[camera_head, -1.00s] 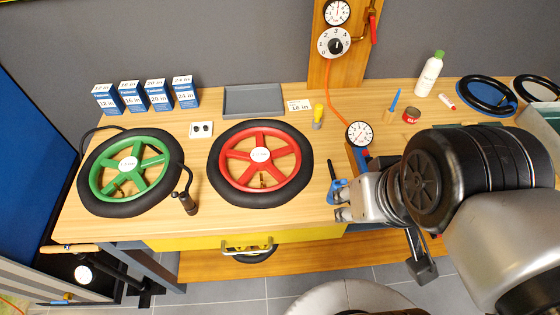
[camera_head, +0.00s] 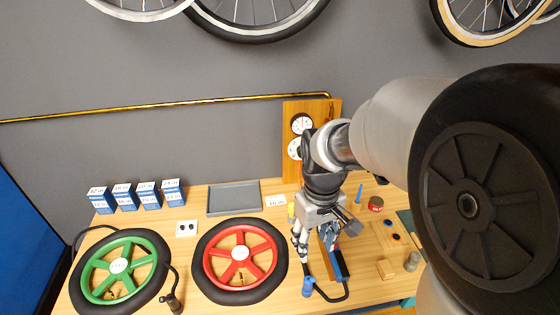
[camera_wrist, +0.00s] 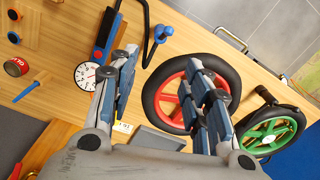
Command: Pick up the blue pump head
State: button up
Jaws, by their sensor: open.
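The blue pump head (camera_head: 308,287) sits on the front part of the bench, at the end of a black hose. In the wrist view the blue pump head (camera_wrist: 161,33) lies beyond the gap between the fingertips. The blue pump body (camera_head: 338,265) with its gauge (camera_wrist: 88,76) lies beside it. My gripper (camera_head: 314,248) points down above the bench, behind the pump head in the head view. In the wrist view my gripper (camera_wrist: 163,66) has its fingers spread with nothing between them, apart from the pump head.
A red wheel (camera_head: 266,247) and a green wheel (camera_head: 140,246) lie on the left of the bench. A grey tray (camera_head: 234,198) and blue boxes (camera_head: 148,195) stand at the back.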

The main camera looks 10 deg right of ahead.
aim_at(308, 280)
notch_tip(308, 280, down, 18)
jog(key=b, duration=0.5)
jog(key=shift+r+b, duration=0.2)
jog(key=shift+b, duration=0.15)
jog(key=shift+s+r, duration=0.1)
jog(key=shift+c, duration=0.5)
grip_shut()
